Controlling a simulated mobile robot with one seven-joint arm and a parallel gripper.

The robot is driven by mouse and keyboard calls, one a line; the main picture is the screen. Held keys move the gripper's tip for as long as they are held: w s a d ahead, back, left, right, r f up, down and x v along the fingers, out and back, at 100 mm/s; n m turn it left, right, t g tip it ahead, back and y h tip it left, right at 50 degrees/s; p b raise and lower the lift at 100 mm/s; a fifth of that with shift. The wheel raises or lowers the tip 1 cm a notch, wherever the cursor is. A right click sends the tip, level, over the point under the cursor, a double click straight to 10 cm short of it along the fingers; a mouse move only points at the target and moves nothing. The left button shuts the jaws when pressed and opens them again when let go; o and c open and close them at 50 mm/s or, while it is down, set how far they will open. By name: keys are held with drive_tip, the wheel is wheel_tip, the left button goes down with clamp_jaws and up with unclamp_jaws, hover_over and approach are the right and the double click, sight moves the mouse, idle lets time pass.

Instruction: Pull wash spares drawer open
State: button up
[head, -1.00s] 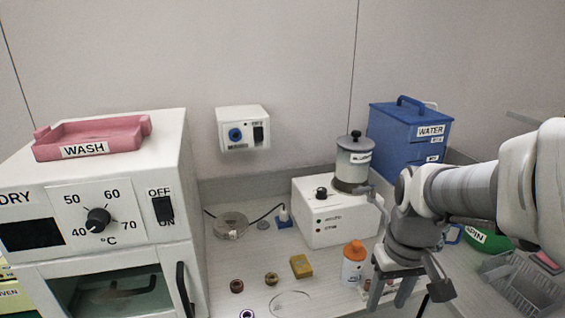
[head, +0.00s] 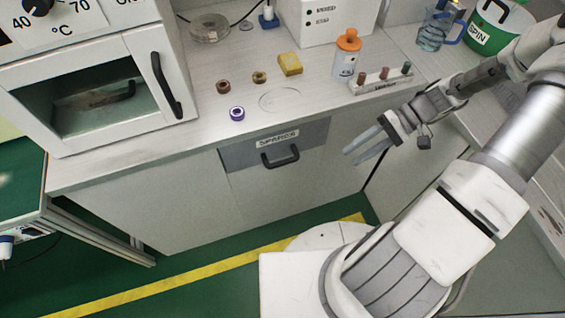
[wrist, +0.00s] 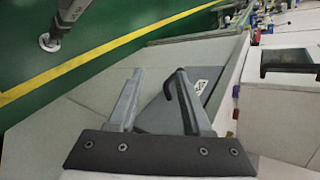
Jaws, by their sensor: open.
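The spares drawer has a grey front (head: 238,157) below the worktop, with a white label reading SPARES and a dark bar handle (head: 281,160). The front looks flush with the cabinet, so it is shut. My gripper (head: 352,156) is open and empty, to the right of the handle in the head view, its fingers pointing left towards the drawer. In the wrist view the drawer front (wrist: 154,116) and its dark handle (wrist: 188,108) show beyond my fingers (wrist: 159,72), the handle partly behind the right finger. I see no contact with it.
The worktop (head: 215,118) above carries small rings, a yellow block (head: 290,64), an orange-capped bottle (head: 346,56) and a small rack (head: 380,83). An oven (head: 90,85) stands at left. The floor before the drawer is clear, with a yellow line.

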wheel_tip(320, 180, down, 8)
drive_tip(key=w+m+t+y+b, duration=0.1)
drive_tip(key=m+t+y+b, duration=0.1)
drive_tip(key=t+y+b, duration=0.3)
drive_tip(key=y, duration=0.2)
approach(283, 161)
drive_tip(key=a, duration=0.6)
drive_tip(key=a+f, duration=0.1)
drive_tip(key=a, duration=0.3)
drive_tip(key=shift+w+f, duration=0.15)
drive_tip(key=shift+w, duration=0.25)
clamp_jaws()
idle(0.4)
